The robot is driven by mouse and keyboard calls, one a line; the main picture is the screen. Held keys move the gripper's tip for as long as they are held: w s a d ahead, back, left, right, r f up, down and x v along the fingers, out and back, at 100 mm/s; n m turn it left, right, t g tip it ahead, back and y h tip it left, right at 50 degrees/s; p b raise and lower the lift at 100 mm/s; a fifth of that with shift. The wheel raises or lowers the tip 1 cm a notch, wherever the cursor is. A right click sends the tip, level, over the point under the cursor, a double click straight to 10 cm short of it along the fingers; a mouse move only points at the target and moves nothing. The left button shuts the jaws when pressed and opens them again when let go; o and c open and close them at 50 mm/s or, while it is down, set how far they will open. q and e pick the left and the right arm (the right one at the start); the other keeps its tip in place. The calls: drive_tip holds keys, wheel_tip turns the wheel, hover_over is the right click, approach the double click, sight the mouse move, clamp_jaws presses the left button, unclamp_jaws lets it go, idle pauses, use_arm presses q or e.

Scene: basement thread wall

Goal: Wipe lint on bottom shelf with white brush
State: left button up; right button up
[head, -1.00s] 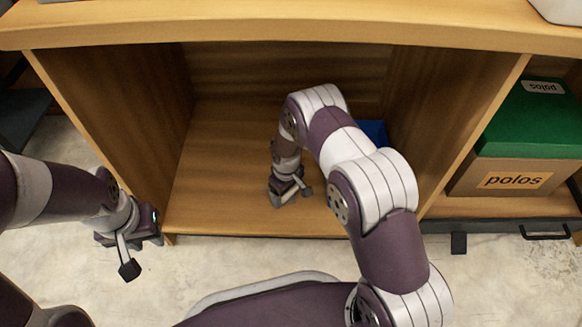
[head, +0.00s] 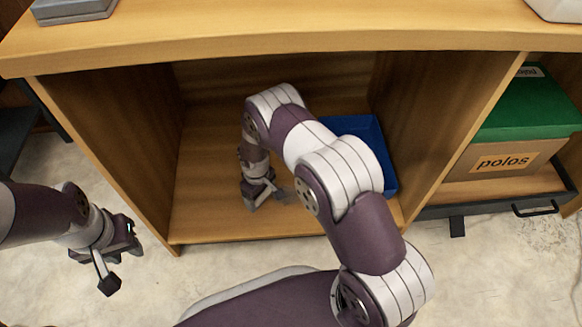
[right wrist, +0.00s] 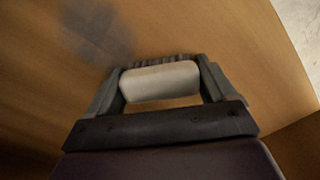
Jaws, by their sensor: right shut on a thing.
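The bottom shelf (head: 205,205) is a bare wooden board inside an open compartment. My right gripper (head: 258,200) is low inside it, left of the middle. In the right wrist view my right gripper (right wrist: 160,85) is shut on the white brush (right wrist: 162,80), which lies crosswise between the fingers with its dark bristles at the far edge. A blurred grey patch (right wrist: 95,30), perhaps lint, shows on the wood ahead and left of the brush. The brush is hidden in the head view. My left gripper (head: 125,240) is outside, left of the cabinet; I cannot tell its jaws.
A blue tray (head: 385,165) sits at the shelf's right side, partly behind my right arm. Wooden side walls (head: 130,150) and the top board (head: 300,30) close in the compartment. A green-lidded polos box (head: 505,160) stands in the neighbouring bay to the right.

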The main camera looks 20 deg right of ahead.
wheel_tip(320, 180, up, 2)
drive_tip(key=shift+r+p, duration=0.25)
drive_tip(key=shift+p, duration=0.05)
wheel_tip(320, 180, up, 6)
drive_tip(key=p, duration=0.5)
drive_tip(key=shift+d+f, duration=0.1)
drive_tip(key=shift+f, duration=0.15)
use_arm(q)
wheel_tip(320, 180, up, 6)
drive_tip(key=shift+d+r, duration=0.25)
drive_tip(key=shift+d, duration=0.05)
drive_tip(key=shift+s, duration=0.15)
use_arm(e)
drive_tip(key=shift+f, duration=0.1)
